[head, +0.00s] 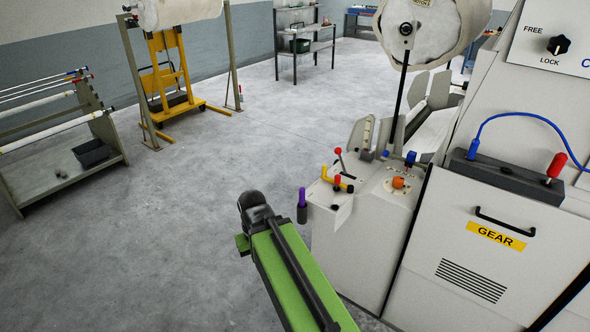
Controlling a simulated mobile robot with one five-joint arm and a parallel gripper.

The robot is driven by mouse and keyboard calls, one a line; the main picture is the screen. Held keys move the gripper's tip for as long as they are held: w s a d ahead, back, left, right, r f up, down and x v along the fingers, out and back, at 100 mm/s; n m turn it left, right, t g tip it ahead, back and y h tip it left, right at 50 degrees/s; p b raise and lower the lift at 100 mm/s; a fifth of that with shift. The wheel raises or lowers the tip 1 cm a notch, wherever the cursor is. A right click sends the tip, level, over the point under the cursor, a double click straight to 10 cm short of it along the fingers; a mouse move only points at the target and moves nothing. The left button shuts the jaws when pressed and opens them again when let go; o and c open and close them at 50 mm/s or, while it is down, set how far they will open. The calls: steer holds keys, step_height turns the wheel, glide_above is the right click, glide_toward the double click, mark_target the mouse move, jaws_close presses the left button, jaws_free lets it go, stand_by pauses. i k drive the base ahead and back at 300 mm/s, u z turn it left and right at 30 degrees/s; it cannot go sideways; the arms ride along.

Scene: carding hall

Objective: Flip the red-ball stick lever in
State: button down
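The red-ball stick lever (338,152) stands on top of the pale machine's low control box, in the middle of the head view. Its thin stick leans slightly, with the red ball at the upper end. A yellow handle (344,187) with a red knob sits just below it. My green arm (290,275) reaches up from the bottom edge, left of the control box. It ends in a black rounded joint, apart from the lever. I see no fingertips; my gripper does not show.
A purple-handled lever (302,204) sticks out at the box's left side, near my arm. An orange knob (398,183) and a blue knob (410,157) are to the right. The GEAR panel (480,240) fills the lower right. The floor at left is clear up to a rod rack (70,170).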

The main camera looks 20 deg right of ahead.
mark_target(337, 150)
steer(key=u, duration=0.25)
steer(key=i, duration=1.55)
steer(key=u, duration=0.05)
